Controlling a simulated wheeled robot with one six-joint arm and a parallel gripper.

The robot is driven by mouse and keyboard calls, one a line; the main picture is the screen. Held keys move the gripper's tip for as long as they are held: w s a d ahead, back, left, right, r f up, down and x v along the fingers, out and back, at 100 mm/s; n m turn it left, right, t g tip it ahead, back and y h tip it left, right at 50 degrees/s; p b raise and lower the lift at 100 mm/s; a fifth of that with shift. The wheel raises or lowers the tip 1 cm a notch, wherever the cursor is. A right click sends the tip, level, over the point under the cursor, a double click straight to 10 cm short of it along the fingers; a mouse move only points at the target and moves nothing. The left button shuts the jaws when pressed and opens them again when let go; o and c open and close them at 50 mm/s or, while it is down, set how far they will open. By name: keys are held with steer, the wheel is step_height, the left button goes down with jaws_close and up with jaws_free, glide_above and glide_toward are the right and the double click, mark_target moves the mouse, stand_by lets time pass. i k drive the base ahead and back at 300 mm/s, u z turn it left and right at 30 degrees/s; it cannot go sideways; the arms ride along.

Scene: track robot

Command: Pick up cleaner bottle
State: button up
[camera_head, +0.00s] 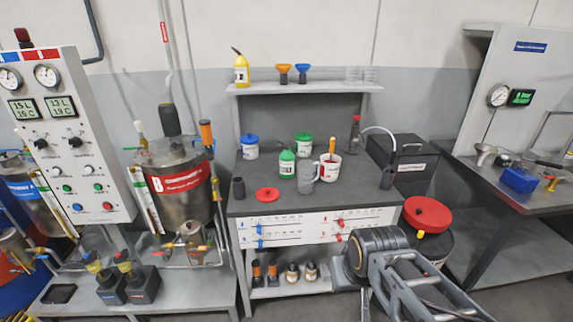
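A yellow bottle with a dark spout (241,69) stands upright at the left of the shelf above that bench. I cannot read either label, so I cannot tell which is the cleaner bottle. My grey arm reaches in from the lower right, in front of the bench's right front corner. I cannot make out any gripper fingers. Both bottles stand free, apart from my arm.
The workbench (325,203) holds a blue-lidded tub (249,148), a green-lidded tub (304,142), a grey mug (306,178), a white tub with tools (330,168) and a red lid (267,194). Funnels (284,72) sit beside the yellow bottle. A red-lidded drum (427,214) stands right.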

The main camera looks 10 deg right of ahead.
mark_target(288, 159)
steer(key=u, duration=0.35)
steer(key=i, duration=0.5)
steer(key=u, duration=0.7)
steer(key=i, duration=1)
steer(key=z, duration=0.1)
